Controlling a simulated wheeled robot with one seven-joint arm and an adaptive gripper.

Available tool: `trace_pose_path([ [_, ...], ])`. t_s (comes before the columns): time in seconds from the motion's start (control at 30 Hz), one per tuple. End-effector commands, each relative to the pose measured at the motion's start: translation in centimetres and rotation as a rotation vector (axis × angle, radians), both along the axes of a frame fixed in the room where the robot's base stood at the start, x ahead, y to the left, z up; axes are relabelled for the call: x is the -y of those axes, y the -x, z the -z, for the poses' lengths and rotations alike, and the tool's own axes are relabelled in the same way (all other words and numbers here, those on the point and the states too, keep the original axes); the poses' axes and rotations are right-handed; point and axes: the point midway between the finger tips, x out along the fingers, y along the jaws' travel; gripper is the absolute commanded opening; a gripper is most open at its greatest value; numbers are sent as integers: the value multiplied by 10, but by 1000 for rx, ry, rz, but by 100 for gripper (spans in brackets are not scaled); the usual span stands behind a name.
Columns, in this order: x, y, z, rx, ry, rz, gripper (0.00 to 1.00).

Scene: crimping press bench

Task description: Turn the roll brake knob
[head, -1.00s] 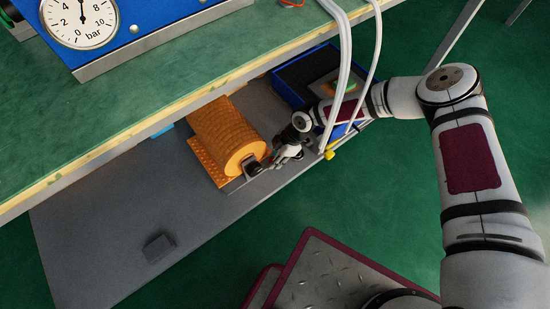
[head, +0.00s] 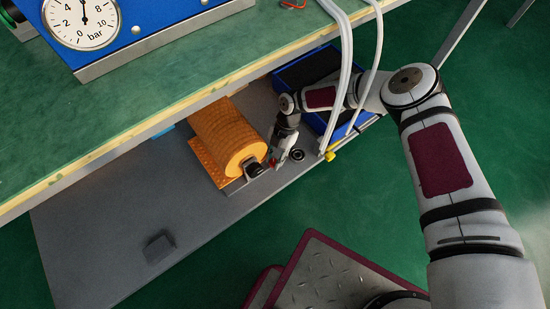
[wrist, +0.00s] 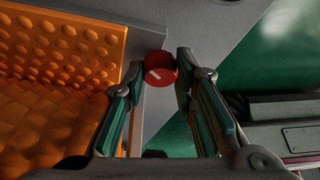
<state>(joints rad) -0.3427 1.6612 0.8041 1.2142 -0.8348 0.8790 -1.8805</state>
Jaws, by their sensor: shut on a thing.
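The roll brake knob is a small red disc with a pale line across its face (wrist: 160,69). It sits between my fingertips in the wrist view, and a little red shows in the head view (head: 272,160). My gripper (head: 276,161) is shut on the knob, with one finger on each side. The knob is at the front end of the orange roll (head: 228,137), beside a black hub (head: 254,168). In the head view my fingers partly hide it.
The roll stands on a grey shelf (head: 110,235) under the green bench top (head: 160,95). A blue bin (head: 318,72) is behind my wrist. White hoses (head: 345,70) hang at its right. A small black round part (head: 297,154) lies right of my gripper. The front shelf is largely clear.

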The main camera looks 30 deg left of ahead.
Motion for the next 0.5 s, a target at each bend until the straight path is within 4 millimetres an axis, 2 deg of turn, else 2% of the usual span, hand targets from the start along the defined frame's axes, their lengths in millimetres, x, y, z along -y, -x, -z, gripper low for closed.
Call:
trace_pose_path([
  [0.5, 0, -2, 1, 4, 0, -39, 0],
])
